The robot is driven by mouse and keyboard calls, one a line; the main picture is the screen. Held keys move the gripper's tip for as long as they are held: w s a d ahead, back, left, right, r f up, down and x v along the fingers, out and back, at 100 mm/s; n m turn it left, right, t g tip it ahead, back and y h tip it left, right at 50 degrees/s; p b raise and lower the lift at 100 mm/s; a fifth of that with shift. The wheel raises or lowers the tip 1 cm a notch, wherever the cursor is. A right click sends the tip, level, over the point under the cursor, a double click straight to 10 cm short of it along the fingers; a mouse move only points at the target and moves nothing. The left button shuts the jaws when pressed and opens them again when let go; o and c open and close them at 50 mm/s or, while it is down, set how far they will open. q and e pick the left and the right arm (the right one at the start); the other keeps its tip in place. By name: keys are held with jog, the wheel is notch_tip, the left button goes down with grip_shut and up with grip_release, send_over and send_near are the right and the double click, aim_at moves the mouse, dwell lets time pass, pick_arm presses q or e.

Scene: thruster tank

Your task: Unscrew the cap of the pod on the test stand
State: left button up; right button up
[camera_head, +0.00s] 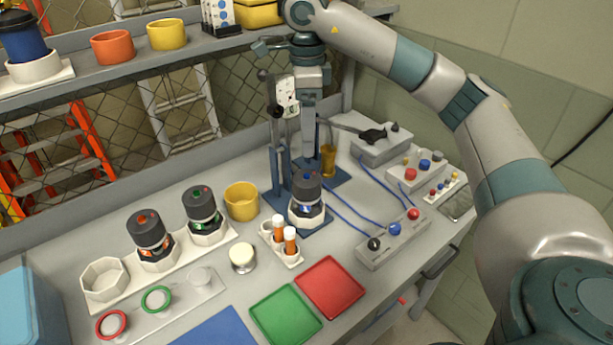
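The pod (307,207) stands upright in a white holder on the blue base of the test stand (279,165). Its dark grey cap (307,185) is on top, and a blue band shows below the cap. My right gripper (308,152) points down from above, its fingertips just over the cap. Its fingers overlap in this view, so I cannot tell whether they are apart or whether they touch the cap. My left gripper is out of view.
Two more capped pods, one red-marked (151,236) and one green-marked (202,209), stand at left beside an empty white socket (103,281). An orange-tube rack (281,243), a yellow cup (241,201) and a button box (394,240) surround the stand. Red (330,287) and green (286,316) trays lie in front.

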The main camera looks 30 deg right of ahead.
jog(key=p, duration=0.2)
send_over(307, 175)
notch_tip(307, 175, down, 7)
jog(key=shift+r, duration=0.2)
notch_tip(307, 175, down, 7)
jog(key=shift+f+p, duration=0.1)
jog(key=shift+p, duration=0.85)
jog(key=shift+f, duration=0.6)
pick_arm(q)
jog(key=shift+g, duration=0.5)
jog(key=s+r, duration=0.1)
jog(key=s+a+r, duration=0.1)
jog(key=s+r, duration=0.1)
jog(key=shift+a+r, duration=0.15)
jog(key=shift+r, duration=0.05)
pick_arm(e)
jog(key=shift+w, duration=0.1)
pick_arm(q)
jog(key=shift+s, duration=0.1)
pick_arm(e)
jog(key=c, duration=1.1)
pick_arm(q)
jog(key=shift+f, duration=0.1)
pick_arm(e)
jog(key=shift+o, duration=0.2)
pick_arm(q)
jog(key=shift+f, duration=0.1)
